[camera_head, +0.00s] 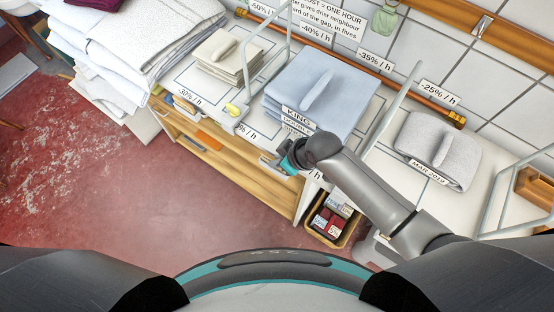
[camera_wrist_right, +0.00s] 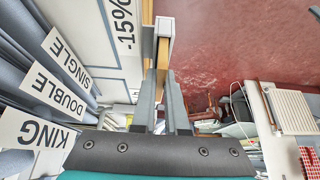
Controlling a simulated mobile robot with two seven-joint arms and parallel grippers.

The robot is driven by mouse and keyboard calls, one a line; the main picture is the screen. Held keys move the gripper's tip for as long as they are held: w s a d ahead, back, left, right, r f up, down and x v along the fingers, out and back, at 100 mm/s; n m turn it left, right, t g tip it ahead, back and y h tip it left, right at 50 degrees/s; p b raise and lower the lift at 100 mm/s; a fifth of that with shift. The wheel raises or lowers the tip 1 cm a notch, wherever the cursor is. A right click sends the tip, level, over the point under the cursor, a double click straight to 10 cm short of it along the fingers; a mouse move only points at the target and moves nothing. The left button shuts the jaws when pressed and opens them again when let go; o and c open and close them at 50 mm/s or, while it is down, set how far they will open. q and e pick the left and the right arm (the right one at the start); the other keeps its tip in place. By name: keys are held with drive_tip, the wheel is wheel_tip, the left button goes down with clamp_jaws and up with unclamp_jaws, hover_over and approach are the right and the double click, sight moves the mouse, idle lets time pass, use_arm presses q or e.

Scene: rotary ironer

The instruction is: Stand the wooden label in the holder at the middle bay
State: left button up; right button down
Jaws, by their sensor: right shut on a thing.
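My right gripper (camera_head: 283,158) is at the front edge of the bench, just in front of the middle bay with its blue folded pile (camera_head: 318,88). In the right wrist view its fingers (camera_wrist_right: 172,98) are close together. A narrow piece with a pale face and a wood-coloured side (camera_wrist_right: 163,45), seen nearly edge-on, stands at the fingertips; it looks like the wooden label. In the head view the gripper hides most of it. A grey fitting (camera_head: 268,160) shows beside the gripper at the bench edge; I cannot tell whether the label touches it. My left gripper is out of view.
Grey frames (camera_head: 268,65) divide the bench into bays. Beige (camera_head: 225,58) and grey (camera_head: 438,145) piles stand in the side bays. KING and DOUBLE tags hang on the blue pile. A crate of small packs (camera_head: 333,218) stands below. The red floor (camera_head: 90,150) is open at the left.

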drive_tip(key=shift+f, duration=0.2)
drive_tip(key=shift+f, duration=0.15)
drive_tip(key=c, duration=0.9)
unclamp_jaws()
drive_tip(key=shift+c, duration=0.2)
drive_tip(key=shift+r, duration=0.25)
drive_tip(key=p+v, duration=0.2)
drive_tip(key=v, duration=1)
